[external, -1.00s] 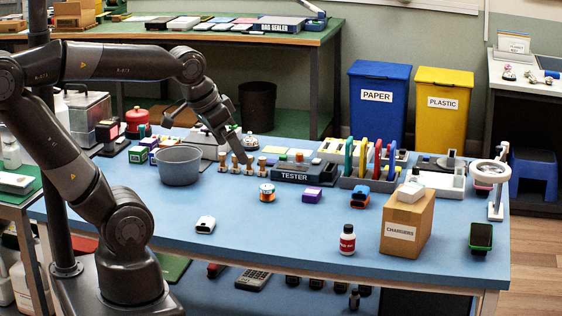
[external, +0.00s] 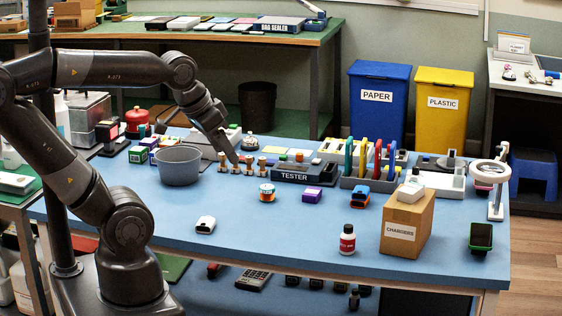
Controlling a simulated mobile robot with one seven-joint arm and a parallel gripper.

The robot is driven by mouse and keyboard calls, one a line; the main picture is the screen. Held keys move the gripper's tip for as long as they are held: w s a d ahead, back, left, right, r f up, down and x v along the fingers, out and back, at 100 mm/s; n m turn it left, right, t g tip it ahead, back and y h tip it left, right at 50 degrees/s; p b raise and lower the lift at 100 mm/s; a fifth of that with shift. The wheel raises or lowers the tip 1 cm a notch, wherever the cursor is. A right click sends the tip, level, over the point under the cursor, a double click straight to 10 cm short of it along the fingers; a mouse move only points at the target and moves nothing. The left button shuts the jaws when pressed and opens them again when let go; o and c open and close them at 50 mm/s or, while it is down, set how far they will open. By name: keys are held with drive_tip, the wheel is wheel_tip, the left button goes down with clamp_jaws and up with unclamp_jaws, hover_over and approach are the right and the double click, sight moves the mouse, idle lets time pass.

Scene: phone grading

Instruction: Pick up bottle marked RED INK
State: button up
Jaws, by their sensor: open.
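My gripper (external: 235,158) points down over the back of the table, beside a row of small wooden-topped pegs. It is open and far to the left of and behind the bottle. Its fingers are partly hard to make out against the clutter.
A cardboard box marked CHARGERS (external: 407,226) stands right of the bottle. A white device (external: 205,225) lies left of the bottle, with clear table between.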

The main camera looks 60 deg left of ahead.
drive_tip(key=shift+w, duration=0.1)
drive_tip(key=m+g, duration=0.3)
drive_tip(key=g, duration=0.3)
hover_over(349, 226)
drive_tip(key=a, duration=0.1)
wheel_tip(349, 226, down, 15)
drive_tip(key=shift+f, duration=0.15)
drive_tip(key=shift+w+f+m, duration=0.25)
drive_tip(key=shift+f+m, duration=0.05)
drive_tip(key=shift+f, duration=0.4)
wheel_tip(349, 226, down, 5)
drive_tip(key=shift+d+r, duration=0.1)
drive_tip(key=shift+r, duration=0.1)
drive_tip(key=f, duration=0.5)
drive_tip(key=shift+s+d+f, duration=0.2)
drive_tip(key=shift+d+f, duration=0.1)
drive_tip(key=shift+d, duration=0.05)
